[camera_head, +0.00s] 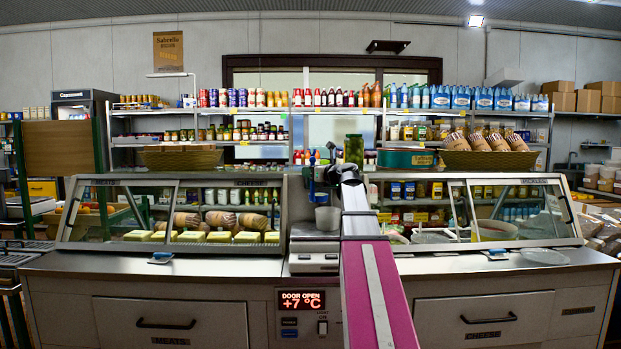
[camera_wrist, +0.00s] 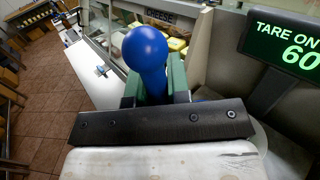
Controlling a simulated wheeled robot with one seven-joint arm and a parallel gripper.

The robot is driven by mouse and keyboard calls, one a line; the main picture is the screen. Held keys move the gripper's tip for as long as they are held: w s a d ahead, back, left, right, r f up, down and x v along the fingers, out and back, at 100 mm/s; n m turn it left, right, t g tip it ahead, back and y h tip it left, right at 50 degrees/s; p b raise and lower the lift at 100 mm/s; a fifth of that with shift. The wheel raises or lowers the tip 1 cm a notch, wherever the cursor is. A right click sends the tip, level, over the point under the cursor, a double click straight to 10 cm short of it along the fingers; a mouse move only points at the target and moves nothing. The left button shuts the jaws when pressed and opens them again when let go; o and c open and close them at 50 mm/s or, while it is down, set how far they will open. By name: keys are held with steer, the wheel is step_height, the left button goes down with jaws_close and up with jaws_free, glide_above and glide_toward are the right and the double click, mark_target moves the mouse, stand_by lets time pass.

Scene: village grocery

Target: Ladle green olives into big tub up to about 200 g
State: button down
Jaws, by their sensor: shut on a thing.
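My gripper (camera_wrist: 155,82) is shut on a blue handle with a round ball end, the ladle handle (camera_wrist: 146,47), in the wrist view. The ladle's bowl is hidden there. In the head view my gripper (camera_head: 322,180) is over the middle of the counter, partly behind my arm. A pale tub (camera_head: 327,218) stands just below it at the scale; its inside cannot be seen. The scale display (camera_wrist: 285,45) reads "TARE ON" and 60, cut off at the edge. I cannot make out green olives for certain.
A tall green jar (camera_head: 354,150) stands behind my gripper. Glass cases (camera_head: 170,212) flank the middle, the right one (camera_head: 515,212) with shallow bowls (camera_head: 495,231). A white dish (camera_head: 544,257) lies on the right counter. The steel counter front (camera_head: 100,264) is mostly clear.

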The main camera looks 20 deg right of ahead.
steer(key=shift+w+d+f, duration=0.2)
steer(key=shift+d+f, duration=0.1)
steer(key=shift+f, duration=0.25)
steer(key=shift+w+d+f, duration=0.2)
steer(key=shift+d+f, duration=0.05)
steer(key=shift+f, duration=0.25)
steer(key=shift+w+d+f, duration=0.25)
steer(key=shift+d+f, duration=0.1)
steer(key=shift+f, duration=0.05)
steer(key=d+m, duration=0.1)
steer(key=w+d+r+m, duration=0.1)
steer(key=w+d+m, duration=0.1)
steer(key=m, duration=0.1)
steer(key=shift+r, duration=0.4)
steer(key=w+d+m, duration=0.4)
steer(key=d+m, duration=0.3)
steer(key=m, duration=0.1)
steer(key=shift+w+f+m, duration=0.25)
steer(key=shift+f+m, duration=0.05)
steer(key=shift+f, duration=0.1)
steer(key=shift+d, duration=0.1)
